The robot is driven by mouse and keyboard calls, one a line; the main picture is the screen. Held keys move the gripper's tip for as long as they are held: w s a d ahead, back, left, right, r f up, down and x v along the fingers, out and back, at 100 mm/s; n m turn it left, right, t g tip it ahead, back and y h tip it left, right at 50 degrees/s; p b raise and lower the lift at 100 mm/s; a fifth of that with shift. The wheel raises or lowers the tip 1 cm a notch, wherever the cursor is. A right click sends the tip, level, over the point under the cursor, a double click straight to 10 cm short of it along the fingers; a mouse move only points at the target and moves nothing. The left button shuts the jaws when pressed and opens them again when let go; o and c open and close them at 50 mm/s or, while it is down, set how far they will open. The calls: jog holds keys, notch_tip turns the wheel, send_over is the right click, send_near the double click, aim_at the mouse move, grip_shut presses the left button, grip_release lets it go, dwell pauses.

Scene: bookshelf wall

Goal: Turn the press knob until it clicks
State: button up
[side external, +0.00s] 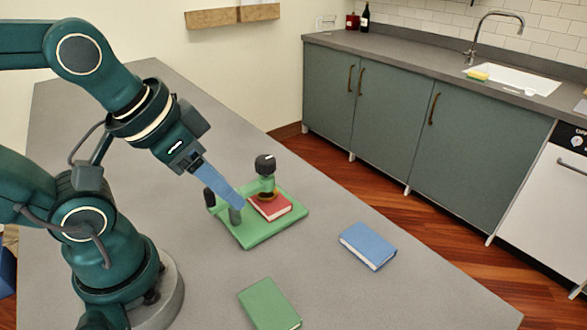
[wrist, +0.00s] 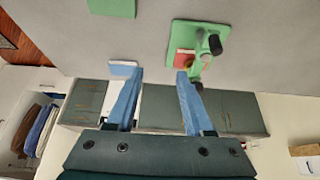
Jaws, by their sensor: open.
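The press has a green base (side external: 255,233) on the grey table. A red book (side external: 270,207) lies on the base under the green press head. The dark press knob (side external: 265,163) stands on top, and it also shows in the wrist view (wrist: 215,44). My gripper (side external: 240,206) points down toward the press from the left, its blue fingers overlapping the press's left side in the side view. In the wrist view my gripper (wrist: 159,74) is open with nothing between its fingers. The knob appears beyond the right fingertip, apart from it. Contact with the press frame cannot be told.
A blue book (side external: 367,245) lies right of the press, and a green book (side external: 270,304) lies near the front. The table (side external: 410,297) is otherwise mostly clear. Beyond a wood floor stand green cabinets (side external: 380,110) with a sink.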

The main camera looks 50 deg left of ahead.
jog(key=o, duration=0.3)
notch_tip(320, 180, up, 4)
jog(key=w+n+g, duration=0.1)
jog(key=w+n, duration=0.1)
jog(key=n, duration=0.7)
jog(key=n+g, duration=0.5)
jog(key=n, duration=0.7)
send_over(265, 159)
notch_tip(265, 159, down, 3)
jog(key=shift+d+f, duration=0.1)
jog(key=shift+f, duration=2.65)
grip_shut()
